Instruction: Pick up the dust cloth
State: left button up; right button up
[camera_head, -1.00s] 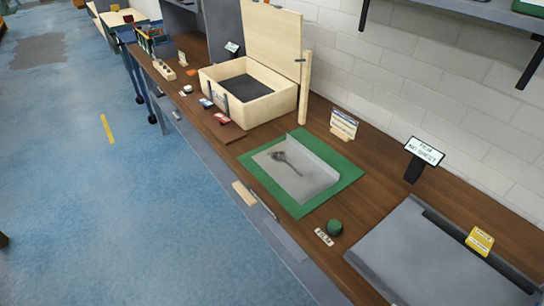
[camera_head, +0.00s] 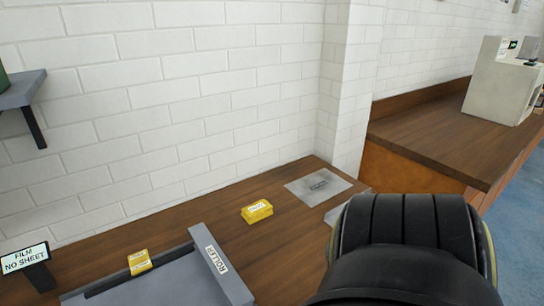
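A small yellow folded-looking block (camera_head: 257,211) with a white label lies on the wooden counter, right of the grey roller tray. It may be the dust cloth, but its label is too small to read. A yellow card (camera_head: 139,262) with small text stands at the back of the tray. Neither gripper shows in the head view. A large black part of my own arm fills the lower right and hides the counter behind it.
A grey plate (camera_head: 318,186) lies farther right. A white brick wall backs the counter. A shelf (camera_head: 22,92) juts out at left.

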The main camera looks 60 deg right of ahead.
aim_at(256, 212)
jog(key=z, duration=2)
jog(key=k, duration=0.5)
jog(key=z, duration=1.3)
jog(key=i, duration=0.35)
